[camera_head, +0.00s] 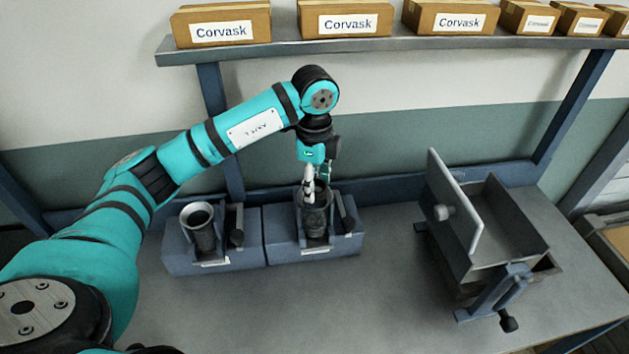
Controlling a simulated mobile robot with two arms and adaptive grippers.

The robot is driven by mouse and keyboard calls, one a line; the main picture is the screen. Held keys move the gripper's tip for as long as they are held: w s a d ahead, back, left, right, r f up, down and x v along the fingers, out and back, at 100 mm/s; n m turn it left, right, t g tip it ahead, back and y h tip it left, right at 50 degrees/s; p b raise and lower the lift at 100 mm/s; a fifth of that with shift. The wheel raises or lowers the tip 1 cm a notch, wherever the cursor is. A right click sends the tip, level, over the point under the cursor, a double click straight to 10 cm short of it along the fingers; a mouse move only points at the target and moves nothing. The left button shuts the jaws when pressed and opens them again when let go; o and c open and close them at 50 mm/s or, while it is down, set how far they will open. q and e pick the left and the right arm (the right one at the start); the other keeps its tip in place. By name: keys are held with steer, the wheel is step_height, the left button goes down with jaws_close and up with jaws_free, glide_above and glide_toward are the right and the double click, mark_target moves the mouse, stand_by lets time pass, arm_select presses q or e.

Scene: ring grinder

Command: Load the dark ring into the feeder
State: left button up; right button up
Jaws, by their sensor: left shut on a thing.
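The dark ring (316,222) is a tall dark grey cylinder standing upright in the right of two blue-grey holders (285,247). My left gripper (314,192) points down at its top, shut on its rim; the fingertips are partly hidden there. A second grey cylinder (203,237) with a pale rim and dark opening stands in the left holder. What seems to be the feeder (512,228) is a grey open-topped box with an upright plate (455,205) at the right of the table. My right gripper is not in view.
A shelf (400,44) with several Corvask cartons (347,20) runs above the back of the table. A blue clamp-like bracket with a dark knob (508,322) stands before the box. The tabletop (375,300) between holders and box is clear.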

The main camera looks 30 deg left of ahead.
arm_select(q)
steer(key=shift+f+b, duration=0.35)
steer(key=shift+f, duration=0.2)
stand_by(0.4)
steer(key=o, duration=1.3)
step_height(320, 180, up, 12)
steer(key=shift+r, duration=0.1)
